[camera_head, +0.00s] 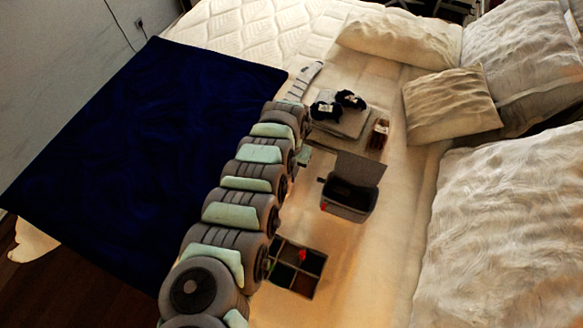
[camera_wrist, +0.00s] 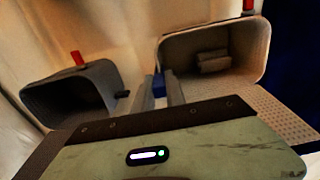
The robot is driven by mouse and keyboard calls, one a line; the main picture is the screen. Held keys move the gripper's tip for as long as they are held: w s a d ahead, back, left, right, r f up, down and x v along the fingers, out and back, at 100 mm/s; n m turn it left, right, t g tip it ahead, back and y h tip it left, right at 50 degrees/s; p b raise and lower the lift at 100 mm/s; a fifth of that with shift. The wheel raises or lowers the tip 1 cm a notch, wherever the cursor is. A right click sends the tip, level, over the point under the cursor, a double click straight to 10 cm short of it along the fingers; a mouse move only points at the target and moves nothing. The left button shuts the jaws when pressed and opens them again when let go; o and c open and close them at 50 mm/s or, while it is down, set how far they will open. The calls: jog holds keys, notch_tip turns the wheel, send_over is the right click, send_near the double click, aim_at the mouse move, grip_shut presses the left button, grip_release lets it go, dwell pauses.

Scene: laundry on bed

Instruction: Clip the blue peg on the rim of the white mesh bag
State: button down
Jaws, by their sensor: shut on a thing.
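In the wrist view my gripper (camera_wrist: 167,90) is shut on the blue peg (camera_wrist: 158,85), which shows between the fingertips. The peg is at the left edge of the pale mesh bag's opening. I cannot tell whether it straddles the rim or is only beside it. The white mesh bag (camera_wrist: 291,120) has a dotted wall and a dark opening with pale folded things inside. A red peg (camera_wrist: 248,6) stands on its far rim. In the head view my arm hides the bag, and the blue peg and fingertips cannot be made out.
A grey bin (camera_wrist: 115,77) with a red peg (camera_wrist: 76,58) stands left of the bag in the wrist view; it shows in the head view (camera_head: 348,208). A compartment tray (camera_head: 292,289), folded cloths (camera_head: 345,125) and a brown item (camera_head: 378,134) lie nearby. A dark blue blanket (camera_head: 140,150) lies left.

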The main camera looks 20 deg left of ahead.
jog(key=shift+f, duration=0.35)
jog(key=c, duration=1.3)
grip_release()
jog(key=shift+r, duration=0.15)
notch_tip(320, 180, up, 10)
jog(key=shift+a+f, duration=0.1)
jog(key=shift+f, duration=0.1)
jog(key=shift+r, duration=0.45)
jog(key=shift+s, duration=0.1)
